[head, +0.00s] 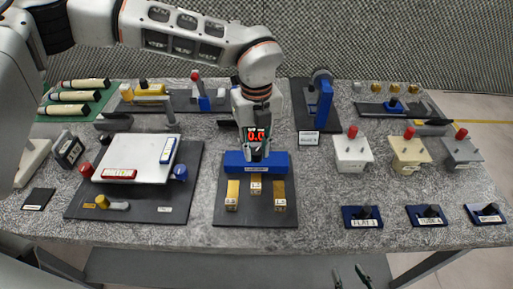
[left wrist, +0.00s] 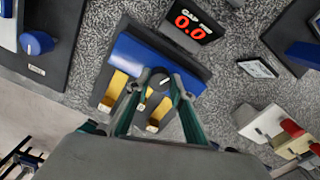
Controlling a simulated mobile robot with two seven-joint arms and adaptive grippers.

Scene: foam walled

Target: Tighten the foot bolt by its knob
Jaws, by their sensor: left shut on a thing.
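A blue bar (head: 236,163) lies across a dark base plate (head: 228,216) at the centre of the table, with several brass blocks (head: 233,195) at its near side. My left gripper (head: 257,153) points down over the bar. In the left wrist view its fingers (left wrist: 160,84) close on a small grey knob (left wrist: 163,80) with a white mark, in front of the blue bar (left wrist: 135,50). The fingers hide most of the knob, and the bolt under it does not show. My right gripper (head: 350,278) is empty and spread at the bottom edge.
A display (head: 257,134) behind the bar reads 0.0. To the left, a white plate (head: 140,158) has blue, red and yellow knobs around it. To the right stand several red-knobbed blocks (head: 352,154) and blue labelled holders (head: 361,217).

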